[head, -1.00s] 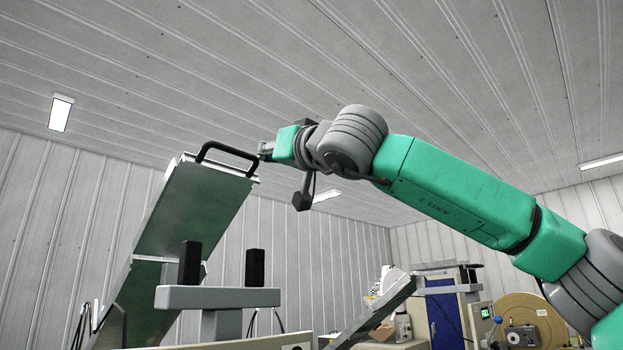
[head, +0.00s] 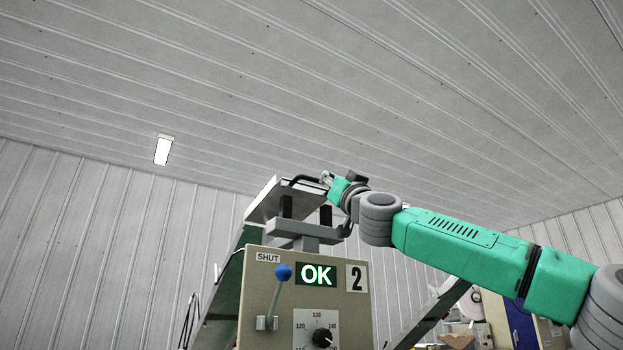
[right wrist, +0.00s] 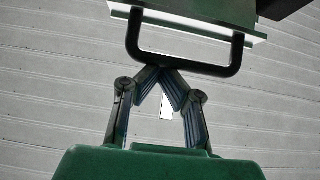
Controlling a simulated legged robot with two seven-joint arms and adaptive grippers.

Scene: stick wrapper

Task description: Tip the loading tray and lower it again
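The loading tray (head: 262,203) stands tipped up steeply at the centre of the head view, partly hidden behind a control panel. Its black handle (head: 303,180) is at the raised top end. My right gripper (head: 327,178) is at the handle, at the end of the green arm from the right. In the right wrist view the handle (right wrist: 190,66) crosses just ahead of the gripper (right wrist: 162,70). The fingertips meet at the bar and look shut, without clearly enclosing it; contact is hard to tell. The tray's end (right wrist: 200,12) shows above. My left gripper is out of view.
The beige control panel (head: 255,310) stands in front of the tray, with a blue-knobbed lever (head: 283,272), a lit OK display (head: 316,274) and a dial (head: 322,337). A blue cabinet (head: 521,330) is at lower right.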

